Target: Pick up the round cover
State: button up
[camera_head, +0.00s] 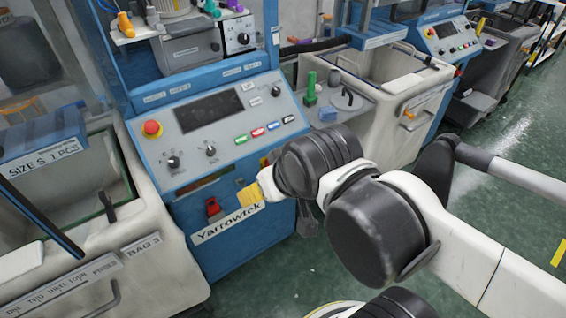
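I cannot pick out a round cover for certain in the head view. My arm reaches in from the right, and its wrist is in front of the blue Yarrowtek machine (235,255). A small dark part that seems to be my gripper (308,220) shows just below the wrist, mostly hidden by the arm. Its fingers cannot be made out, and nothing is visibly held.
A control panel (207,111) with a red round button (152,129) faces me. A pale bin (65,215) stands at left and another (398,98) behind my arm. A green post (310,88) stands on the ledge. The green floor (510,120) at right is open.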

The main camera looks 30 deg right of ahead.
aim_at(344, 101)
jog(key=z, duration=1.25)
jog(key=i+l+u, duration=0.4)
jog(key=i+l, duration=0.2)
jog(key=i+l+u, duration=0.2)
jog(key=l, duration=0.3)
jog(key=i+l+u, duration=0.2)
jog(key=l, duration=0.2)
